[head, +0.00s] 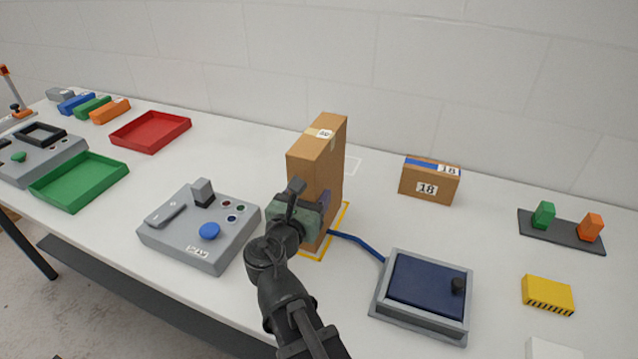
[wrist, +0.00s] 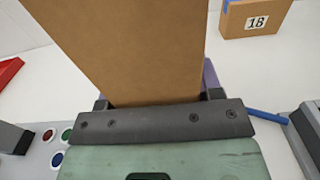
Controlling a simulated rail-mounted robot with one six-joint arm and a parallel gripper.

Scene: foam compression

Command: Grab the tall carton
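The tall carton (head: 318,165) is a brown upright box with a tape strip and a label near its top. It stands at a yellow outline (head: 345,215) on the table. My gripper (head: 312,205) is at its lower part, with a finger on either side. In the wrist view, the carton (wrist: 135,45) rises between the fingers of my gripper (wrist: 160,95). A purple pad (wrist: 210,75) shows by the right finger. Any contact between fingers and carton is too small to make out.
A grey control box (head: 185,245) is left of the carton. A blue-topped box (head: 425,285) with a blue cable (head: 360,243) is at right. A small carton marked 18 (head: 412,183) stands behind right. Red (head: 150,132) and green (head: 80,182) trays lie left.

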